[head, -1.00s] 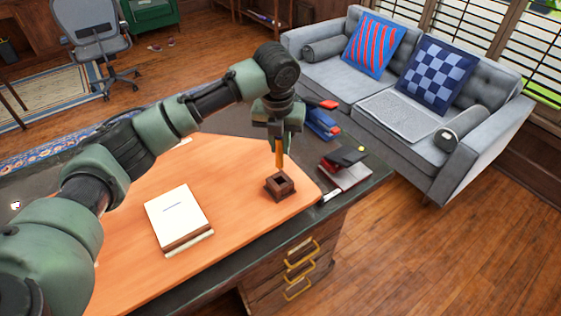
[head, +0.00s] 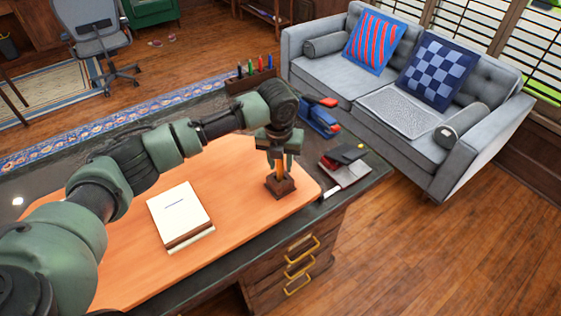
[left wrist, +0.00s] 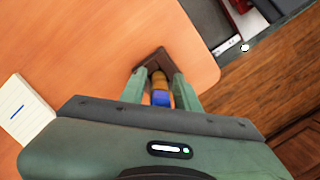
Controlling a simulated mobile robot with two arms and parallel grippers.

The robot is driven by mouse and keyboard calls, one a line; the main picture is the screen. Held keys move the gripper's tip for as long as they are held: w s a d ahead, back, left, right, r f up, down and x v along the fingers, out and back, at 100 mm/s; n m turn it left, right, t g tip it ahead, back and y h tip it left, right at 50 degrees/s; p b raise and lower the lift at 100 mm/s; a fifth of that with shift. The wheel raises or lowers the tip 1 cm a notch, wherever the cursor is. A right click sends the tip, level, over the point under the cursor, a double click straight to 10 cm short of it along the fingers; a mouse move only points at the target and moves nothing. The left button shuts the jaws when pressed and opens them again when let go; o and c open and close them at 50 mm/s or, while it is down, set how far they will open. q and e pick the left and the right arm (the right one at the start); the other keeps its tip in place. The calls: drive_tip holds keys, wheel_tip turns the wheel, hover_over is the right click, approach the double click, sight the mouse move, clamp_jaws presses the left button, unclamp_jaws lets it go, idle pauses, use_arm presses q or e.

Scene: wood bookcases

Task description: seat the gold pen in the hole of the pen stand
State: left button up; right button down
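The dark brown pen stand (head: 281,188) sits on the orange desk mat (head: 235,160) near its right end. My left gripper (head: 281,166) is directly above the stand, pointing down, with its fingers closed on the gold pen (head: 283,171). The pen is upright and its lower end drops out of sight at the top of the stand; how deep it sits is hidden. In the left wrist view, the pen (left wrist: 159,88) shows gold with a blue end between the green fingers, in front of the stand (left wrist: 153,59). My right gripper is out of view.
A white notepad (head: 180,212) lies left of the stand. The mat around the stand is clear.

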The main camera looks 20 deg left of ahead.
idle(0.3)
use_arm(q)
wheel_tip(320, 180, up, 12)
drive_tip(key=s+b, duration=0.1)
drive_tip(key=b, duration=0.1)
drive_tip(key=shift+s, duration=0.4)
drive_tip(key=shift+d, duration=0.1)
